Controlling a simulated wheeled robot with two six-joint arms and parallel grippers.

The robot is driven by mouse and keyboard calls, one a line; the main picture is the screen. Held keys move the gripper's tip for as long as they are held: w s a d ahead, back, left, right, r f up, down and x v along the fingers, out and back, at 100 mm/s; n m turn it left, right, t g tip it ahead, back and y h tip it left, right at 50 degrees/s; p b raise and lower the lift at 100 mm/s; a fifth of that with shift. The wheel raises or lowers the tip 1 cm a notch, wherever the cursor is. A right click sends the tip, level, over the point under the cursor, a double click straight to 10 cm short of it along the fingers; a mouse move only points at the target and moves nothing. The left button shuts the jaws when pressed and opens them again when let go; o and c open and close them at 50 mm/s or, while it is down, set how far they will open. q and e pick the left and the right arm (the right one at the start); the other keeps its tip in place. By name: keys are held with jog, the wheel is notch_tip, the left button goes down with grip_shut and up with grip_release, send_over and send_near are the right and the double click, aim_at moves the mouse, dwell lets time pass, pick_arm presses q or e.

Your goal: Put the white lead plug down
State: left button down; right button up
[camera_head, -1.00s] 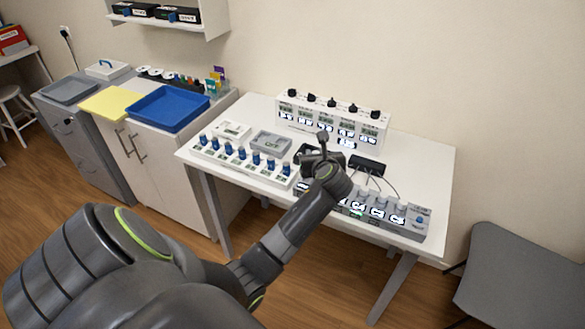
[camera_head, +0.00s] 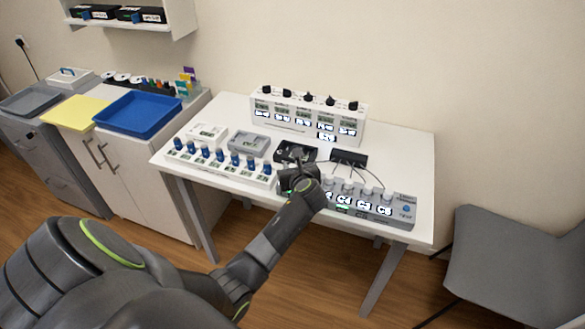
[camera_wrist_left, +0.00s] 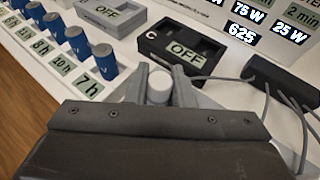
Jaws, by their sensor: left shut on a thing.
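The white lead plug (camera_wrist_left: 159,83) shows in the left wrist view as a short pale cylinder with a rounded top. My left gripper (camera_wrist_left: 162,90) is shut on it, one finger on each side. Its lower end is hidden, so I cannot tell whether it touches the table. In the head view my left gripper (camera_head: 293,180) is over the front part of the white table (camera_head: 395,150), and the plug cannot be made out there. A black box with an OFF display (camera_wrist_left: 182,52) lies just beyond the gripper. My right gripper is not in view.
A black block with cables (camera_head: 348,158) and a white power unit (camera_head: 308,118) stand behind. The table's right side is clear.

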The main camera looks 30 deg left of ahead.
pick_arm(q)
jog(key=shift+f, duration=0.2)
jog(key=c, duration=1.3)
grip_release()
jog(key=shift+o, duration=0.2)
jog(key=shift+s+d+r, duration=0.1)
jog(key=shift+d+r, duration=0.05)
jog(key=shift+r, duration=0.1)
jog(key=v, duration=1.1)
jog(key=shift+s+d, duration=0.2)
